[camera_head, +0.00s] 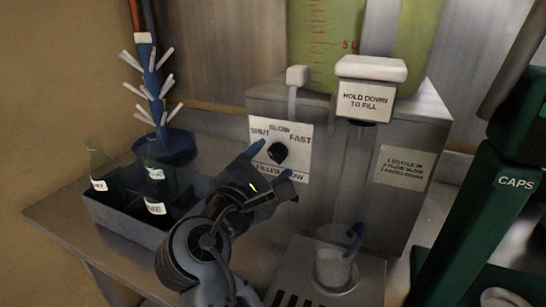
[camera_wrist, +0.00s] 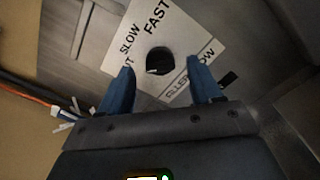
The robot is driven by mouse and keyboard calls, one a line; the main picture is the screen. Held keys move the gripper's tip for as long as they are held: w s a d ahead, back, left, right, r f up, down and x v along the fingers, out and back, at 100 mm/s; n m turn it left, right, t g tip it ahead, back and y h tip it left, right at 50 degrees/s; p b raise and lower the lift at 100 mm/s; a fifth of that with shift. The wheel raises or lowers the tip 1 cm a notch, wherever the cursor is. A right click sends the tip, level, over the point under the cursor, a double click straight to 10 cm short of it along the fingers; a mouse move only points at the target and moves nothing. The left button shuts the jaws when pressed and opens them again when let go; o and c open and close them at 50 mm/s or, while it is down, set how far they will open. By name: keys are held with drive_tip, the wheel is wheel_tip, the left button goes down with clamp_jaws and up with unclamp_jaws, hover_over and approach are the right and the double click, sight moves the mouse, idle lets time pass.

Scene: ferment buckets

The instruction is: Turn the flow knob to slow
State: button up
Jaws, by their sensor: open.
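The flow knob (camera_head: 277,152) is a small black dial on a white plate (camera_head: 297,131) marked SHUT, SLOW and FAST, on the front of a grey filler box. In the wrist view the knob (camera_wrist: 159,60) sits between and beyond the two blue fingertips. My gripper (camera_head: 272,160) is open in front of the plate, with one finger at the knob's upper left and one at its lower right. I see no clear contact with the knob. Which mark the knob points to is hard to tell.
A dark crate (camera_head: 118,222) with bottles stands at left, near a blue bottle tree (camera_head: 160,100). A white lever labelled HOLD DOWN TO FILL (camera_head: 366,100) juts out at right. A green CAPS stand (camera_head: 480,215) is far right.

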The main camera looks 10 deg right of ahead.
sight(276, 154)
drive_tip(key=shift+x, duration=1.05)
drive_tip(key=c, duration=1)
